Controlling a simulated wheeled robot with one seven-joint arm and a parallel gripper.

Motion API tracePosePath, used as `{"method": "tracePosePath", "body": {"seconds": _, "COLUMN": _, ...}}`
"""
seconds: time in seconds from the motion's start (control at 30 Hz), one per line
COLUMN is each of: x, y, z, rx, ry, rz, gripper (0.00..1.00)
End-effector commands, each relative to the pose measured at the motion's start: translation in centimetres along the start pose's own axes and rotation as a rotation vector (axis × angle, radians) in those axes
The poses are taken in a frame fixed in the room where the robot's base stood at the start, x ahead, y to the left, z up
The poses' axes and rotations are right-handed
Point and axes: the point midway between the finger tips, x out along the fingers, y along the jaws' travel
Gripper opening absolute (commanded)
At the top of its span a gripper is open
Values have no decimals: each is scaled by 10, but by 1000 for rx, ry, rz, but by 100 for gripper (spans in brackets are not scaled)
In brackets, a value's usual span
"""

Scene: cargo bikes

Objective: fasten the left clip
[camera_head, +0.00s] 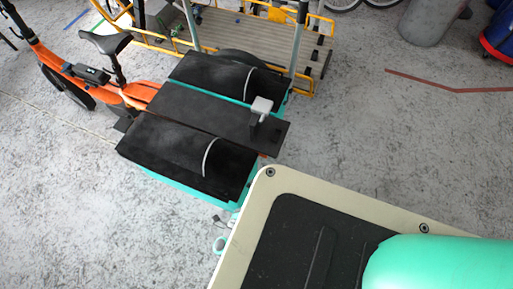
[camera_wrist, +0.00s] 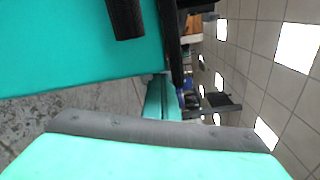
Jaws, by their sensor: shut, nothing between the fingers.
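In the head view, the left black-topped bag (camera_head: 165,152) with a teal lower edge lies along the near side of the orange cargo bike (camera_head: 130,92). A pale curved strip crosses its top. I cannot make out the left clip for sure. In the wrist view, a teal wall (camera_wrist: 60,45), apparently the bag's side, fills the upper left, with a black strap-like piece (camera_wrist: 126,18) hanging on it. My gripper (camera_wrist: 162,97) shows as two teal fingers close together, shut and empty, beside the wall's lower edge. I cannot tell whether they touch it. In the head view I cannot pick it out.
A second black-topped bag (camera_head: 212,76) lies on the bike's far side, with a grey block (camera_head: 262,105) on the rear deck between. A yellow-railed cargo platform (camera_head: 265,40) stands behind. A grey bin (camera_head: 432,20) stands at upper right.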

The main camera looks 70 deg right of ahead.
Motion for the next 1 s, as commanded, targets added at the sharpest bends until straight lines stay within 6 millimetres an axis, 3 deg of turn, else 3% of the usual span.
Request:
{"method": "tracePosePath", "body": {"seconds": 0.77, "x": 0, "y": -2, "z": 9, "rx": 6, "ry": -3, "rz": 0, "gripper": 0}}
{"method": "tracePosePath", "body": {"seconds": 1.0, "x": 3, "y": -3, "z": 0, "rx": 4, "ry": -3, "rz": 0, "gripper": 0}}
